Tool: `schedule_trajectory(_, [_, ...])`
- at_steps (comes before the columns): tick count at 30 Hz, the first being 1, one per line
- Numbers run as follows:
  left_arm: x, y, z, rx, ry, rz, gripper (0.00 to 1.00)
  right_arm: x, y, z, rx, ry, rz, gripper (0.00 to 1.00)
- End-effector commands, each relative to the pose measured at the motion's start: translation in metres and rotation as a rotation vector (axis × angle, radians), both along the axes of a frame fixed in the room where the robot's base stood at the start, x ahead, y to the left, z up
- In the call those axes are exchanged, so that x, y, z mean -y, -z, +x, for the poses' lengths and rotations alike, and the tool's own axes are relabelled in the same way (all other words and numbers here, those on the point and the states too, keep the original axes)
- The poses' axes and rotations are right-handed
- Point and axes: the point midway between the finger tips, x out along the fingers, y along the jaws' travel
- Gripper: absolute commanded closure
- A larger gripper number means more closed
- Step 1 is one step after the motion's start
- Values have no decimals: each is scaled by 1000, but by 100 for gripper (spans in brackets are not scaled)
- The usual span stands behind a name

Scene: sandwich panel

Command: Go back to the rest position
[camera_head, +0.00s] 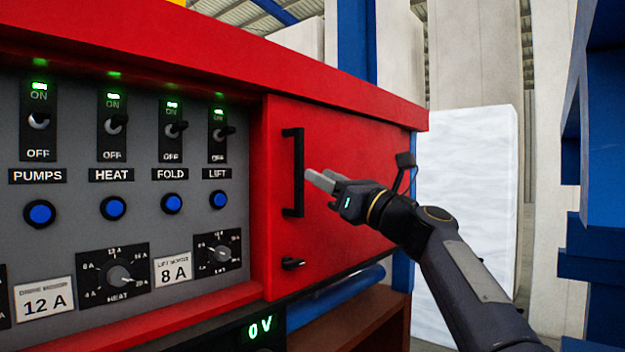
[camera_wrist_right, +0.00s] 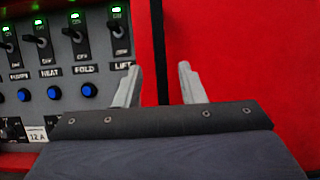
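My right gripper (camera_head: 318,180) reaches in from the lower right in the head view. My left gripper is not in either view.
The grey control panel (camera_head: 75,180) carries switches with green lights, blue buttons and dials. A small black latch (camera_head: 293,263) sits below the handle. A white wrapped block (camera_head: 465,200) stands behind my right arm, and blue shelving (camera_head: 600,240) is at the right edge.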

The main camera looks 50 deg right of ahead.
Motion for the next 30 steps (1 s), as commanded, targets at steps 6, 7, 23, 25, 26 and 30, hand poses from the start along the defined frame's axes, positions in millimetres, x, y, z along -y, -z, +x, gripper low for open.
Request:
schedule_trajectory(6, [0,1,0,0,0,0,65,0,2,-4,-1,-1,0,64])
schedule_trajectory(7, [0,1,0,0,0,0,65,0,2,-4,-1,-1,0,64])
schedule_trajectory(23, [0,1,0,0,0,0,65,-11,18,-1,-42,5,-72,64])
schedule_trajectory(25, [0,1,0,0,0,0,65,-28,43,3,-98,5,-181,64])
schedule_trajectory(26, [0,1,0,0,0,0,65,-38,57,5,-130,3,-247,64])
schedule_trajectory(30, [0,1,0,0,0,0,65,-98,140,4,-264,-52,-649,64])
